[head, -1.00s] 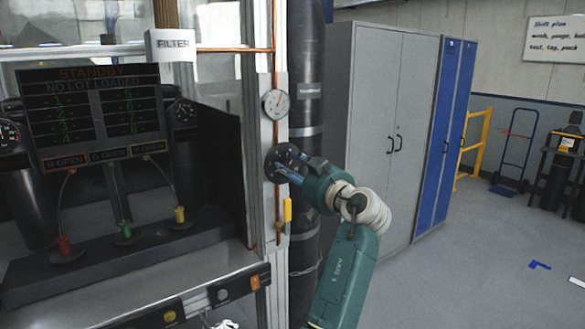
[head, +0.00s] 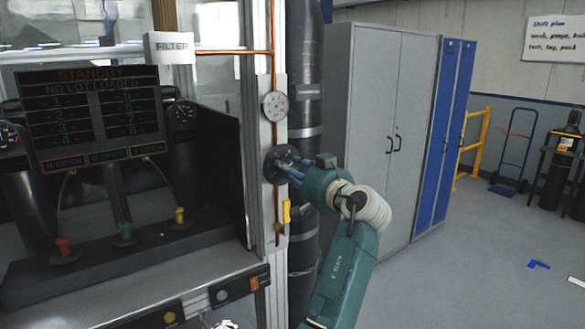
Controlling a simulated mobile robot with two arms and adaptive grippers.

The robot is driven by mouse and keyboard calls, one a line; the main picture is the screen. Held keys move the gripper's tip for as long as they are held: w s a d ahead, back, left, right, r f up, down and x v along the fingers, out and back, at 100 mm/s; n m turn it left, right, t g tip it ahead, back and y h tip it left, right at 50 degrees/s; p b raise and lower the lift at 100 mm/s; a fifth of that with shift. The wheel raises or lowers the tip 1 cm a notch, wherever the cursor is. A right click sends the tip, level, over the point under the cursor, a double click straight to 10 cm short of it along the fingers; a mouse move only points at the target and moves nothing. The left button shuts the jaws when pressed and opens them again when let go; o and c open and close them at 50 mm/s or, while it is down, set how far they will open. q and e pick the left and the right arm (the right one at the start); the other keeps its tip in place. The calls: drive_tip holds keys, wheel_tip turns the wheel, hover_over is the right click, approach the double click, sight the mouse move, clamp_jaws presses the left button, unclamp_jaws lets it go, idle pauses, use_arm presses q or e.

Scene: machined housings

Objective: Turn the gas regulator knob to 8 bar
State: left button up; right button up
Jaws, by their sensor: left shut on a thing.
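The gas regulator knob (head: 271,164) is a dark round knob on a pale vertical panel (head: 267,219). A round white gauge (head: 275,106) sits above it on the copper line. Its numbers and needle are too small to read surely. My left gripper (head: 284,163) is shut on the knob from the right side, and its fingers cover part of the knob. My right gripper is not in view.
A yellow lever handle (head: 286,211) sits on the copper pipe just below the knob. A dark standby screen (head: 91,109) stands left. Grey cabinets (head: 370,130) stand behind my arm; the floor (head: 480,260) at right is mostly clear.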

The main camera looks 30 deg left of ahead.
use_arm(q)
drive_tip(key=shift+a+r+m+p, duration=0.1)
drive_tip(key=shift+r+m+p, duration=0.2)
drive_tip(key=shift+m, duration=0.6)
drive_tip(key=shift+a+r+m+p, duration=0.15)
drive_tip(key=shift+m+p, duration=0.25)
drive_tip(key=shift+m, duration=0.5)
drive_tip(key=shift+d, duration=0.1)
drive_tip(key=o, duration=1.1)
drive_tip(key=shift+g, duration=0.3)
drive_tip(key=v, duration=1.1)
drive_tip(key=shift+s+f, duration=0.2)
drive_tip(key=shift+f, duration=0.2)
